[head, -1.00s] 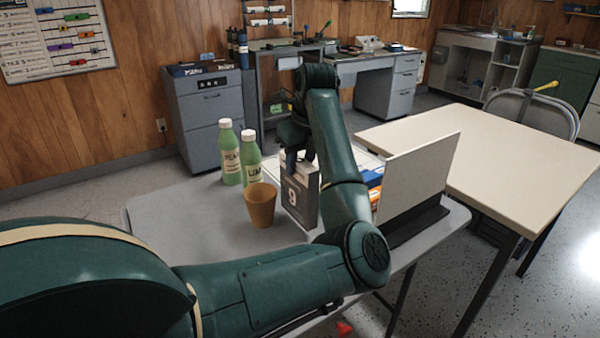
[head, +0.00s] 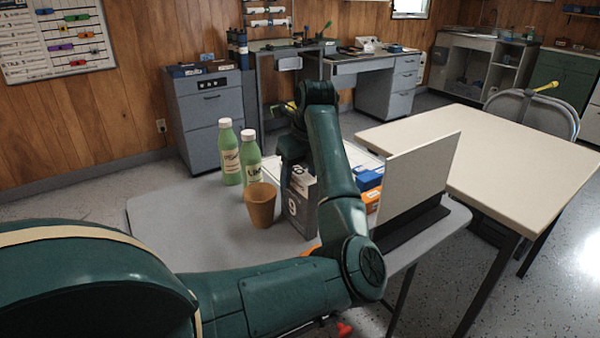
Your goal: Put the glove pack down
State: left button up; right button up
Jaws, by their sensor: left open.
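The glove pack (head: 300,208), a grey and white box marked 9, stands upright on the grey folding table (head: 160,215). It is just right of a brown cup (head: 260,205). My left gripper (head: 287,172) is open at the pack's upper left edge, pointing down. The dark fingers are small here, so I cannot tell whether they touch the pack. My left forearm hides the pack's right side. My right gripper is not in view.
Two green bottles (head: 229,155) (head: 250,160) stand behind the cup. Blue (head: 367,180) and orange (head: 373,198) boxes lie right of my arm, before an upright board (head: 420,175). The table's left part is clear. A bare cream table (head: 490,155) stands right.

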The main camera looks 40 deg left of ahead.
pick_arm(q)
jog(key=shift+r, duration=0.1)
jog(key=v, duration=1.2)
jog(key=shift+p, duration=0.45)
